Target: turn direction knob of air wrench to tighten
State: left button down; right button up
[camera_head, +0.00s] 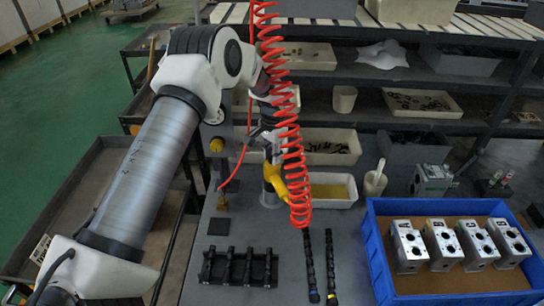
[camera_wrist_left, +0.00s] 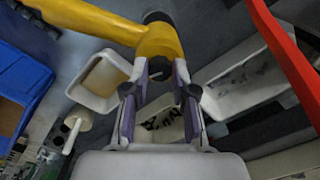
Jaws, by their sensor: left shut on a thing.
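The yellow air wrench (camera_head: 274,181) hangs upright above the workbench, partly behind the red coiled hose. In the left wrist view the yellow wrench (camera_wrist_left: 160,38) crosses the top, and its dark direction knob (camera_wrist_left: 158,69) sits between my fingertips. In the head view my left gripper (camera_head: 268,143) is beside the wrench and partly hidden by the hose. The knob cannot be made out in that view. My right gripper is not in view.
The red coiled hose (camera_head: 291,150) hangs close by my left wrist. A blue crate (camera_head: 378,262) at the right holds several metal valve blocks (camera_head: 443,245). A black rack (camera_head: 238,268) and black strips (camera_head: 331,262) lie on the bench. Shelves with bins stand behind.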

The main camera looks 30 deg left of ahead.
pick_arm(q)
jog(key=m, duration=0.2)
jog(key=m+b, duration=0.1)
jog(key=m, duration=0.2)
jog(key=shift+s+f+m, duration=0.15)
jog(key=shift+f+m, duration=0.05)
jog(key=shift+m, duration=0.1)
jog(key=shift+m+b, duration=0.3)
jog(key=shift+m, duration=2)
jog(key=c, duration=0.9)
grip_release()
jog(key=shift+d, duration=0.1)
jog(key=shift+c, duration=0.2)
jog(key=shift+w, duration=0.2)
notch_tip(320, 180, up, 12)
jog(key=shift+s, duration=0.15)
